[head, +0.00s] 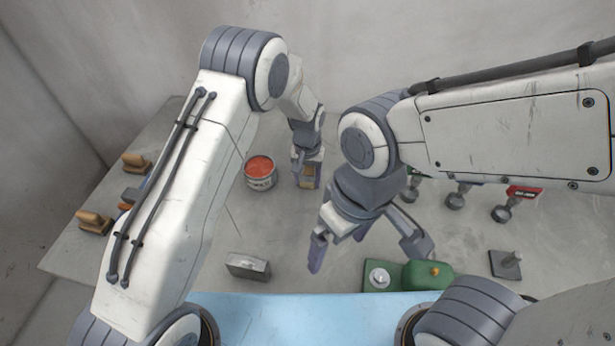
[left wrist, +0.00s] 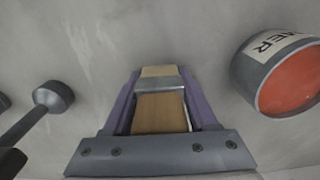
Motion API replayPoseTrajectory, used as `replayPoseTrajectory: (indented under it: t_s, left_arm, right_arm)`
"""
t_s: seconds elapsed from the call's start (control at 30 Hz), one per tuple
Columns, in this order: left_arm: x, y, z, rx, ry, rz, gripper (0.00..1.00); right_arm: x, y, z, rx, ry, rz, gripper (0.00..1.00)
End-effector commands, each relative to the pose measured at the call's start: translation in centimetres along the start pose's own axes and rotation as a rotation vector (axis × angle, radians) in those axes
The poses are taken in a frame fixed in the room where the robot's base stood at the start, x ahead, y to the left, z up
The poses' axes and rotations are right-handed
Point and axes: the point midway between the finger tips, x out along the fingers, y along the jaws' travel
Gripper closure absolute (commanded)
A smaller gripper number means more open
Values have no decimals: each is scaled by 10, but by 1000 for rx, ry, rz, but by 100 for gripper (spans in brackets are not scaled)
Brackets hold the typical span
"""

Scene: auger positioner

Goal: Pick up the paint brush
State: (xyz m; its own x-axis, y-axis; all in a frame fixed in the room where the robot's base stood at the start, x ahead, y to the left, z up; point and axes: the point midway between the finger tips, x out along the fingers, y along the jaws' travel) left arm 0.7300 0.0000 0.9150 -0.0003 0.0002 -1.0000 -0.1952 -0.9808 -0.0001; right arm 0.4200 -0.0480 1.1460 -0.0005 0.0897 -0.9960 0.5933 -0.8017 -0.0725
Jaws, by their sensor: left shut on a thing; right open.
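The paint brush, with a wooden handle, a grey metal band and a tan end, shows in the left wrist view (left wrist: 160,112) between the purple fingers of my left gripper (left wrist: 160,85). In the head view, my left gripper (head: 307,168) is at the far middle of the table, shut on the brush (head: 307,180), which is partly hidden by the gripper. I cannot tell whether the brush touches the table. My right gripper (head: 368,256) is open and empty, lower in the head view, with its fingers spread above the table.
An open can of red paint (head: 261,181) stands just left of the brush. A grey block (head: 248,266) lies nearer. Wooden-handled tools (head: 95,220) lie at the left. A green object (head: 425,275), a dark flat tool (head: 506,264) and several round-ended tools (head: 502,213) lie at the right.

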Motion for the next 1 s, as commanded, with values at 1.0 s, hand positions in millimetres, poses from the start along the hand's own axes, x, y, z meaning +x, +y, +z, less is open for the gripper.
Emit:
replayPoseTrajectory:
  t_s: [1.0]
  left_arm:
    - [-97,47,83,4,4,1,97]
  right_arm:
    - [46,3,2,-2,0,0,0]
